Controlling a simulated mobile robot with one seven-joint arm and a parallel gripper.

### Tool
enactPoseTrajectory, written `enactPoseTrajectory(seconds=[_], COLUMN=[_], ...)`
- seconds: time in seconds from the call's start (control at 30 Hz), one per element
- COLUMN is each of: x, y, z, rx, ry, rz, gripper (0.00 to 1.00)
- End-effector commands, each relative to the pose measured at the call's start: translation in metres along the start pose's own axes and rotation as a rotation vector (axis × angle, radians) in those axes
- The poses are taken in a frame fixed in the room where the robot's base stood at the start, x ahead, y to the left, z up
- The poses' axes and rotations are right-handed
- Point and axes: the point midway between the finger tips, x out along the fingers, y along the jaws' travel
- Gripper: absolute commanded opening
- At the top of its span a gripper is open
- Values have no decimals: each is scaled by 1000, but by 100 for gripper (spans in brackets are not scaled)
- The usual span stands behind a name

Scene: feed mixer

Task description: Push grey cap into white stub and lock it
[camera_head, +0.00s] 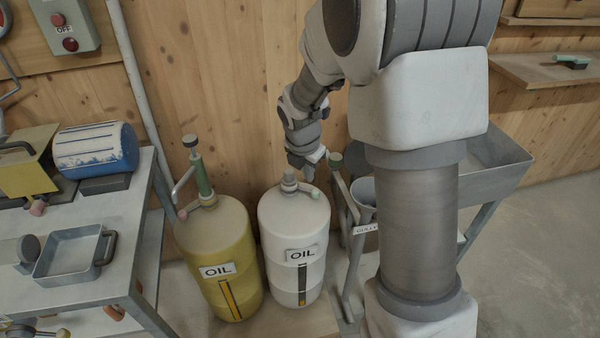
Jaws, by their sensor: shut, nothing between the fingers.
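The white oil drum (294,235) stands upright on the floor, left of my arm. On its top is a short light neck, which I take for the white stub, with a small grey cap (289,174) on or over it. I cannot tell how deep the cap sits or whether it is locked. My gripper (308,170) is shut and empty, pointing down just right of the cap. Whether it touches the cap cannot be made out at this size.
A yellow oil drum (220,255) with a green-and-grey pump stands left of the white one. A metal table (120,240) with a tray and blue cylinder is further left. A grey funnel (362,200) and metal trough (500,150) stand right. A wooden wall is close behind.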

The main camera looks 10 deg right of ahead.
Motion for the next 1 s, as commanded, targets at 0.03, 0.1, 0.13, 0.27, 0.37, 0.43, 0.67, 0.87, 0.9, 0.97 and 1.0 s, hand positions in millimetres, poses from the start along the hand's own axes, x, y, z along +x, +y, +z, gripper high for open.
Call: enactPoseTrajectory(seconds=[0.03,0.1,0.13,0.27,0.37,0.43,0.67,0.87,0.9,0.97,1.0], x=[20,36,42,60,65,66,66,76,81,91,100], y=[2,4,5,8,8,8,8,8,7,7,6], z=[-4,-5,-6,-8,-8,-8,-8,-9,-9,-9,-10], rx=[-61,-143,-173,-266,-299,-308,-307,-306,-306,-307,-308], ry=[4,5,6,8,9,9,9,10,10,10,11], rz=[-9,-15,-17,-23,-25,-25,-25,-27,-27,-27,-28], gripper=[0,0,0,0,0,0,0,0,0,0,0])
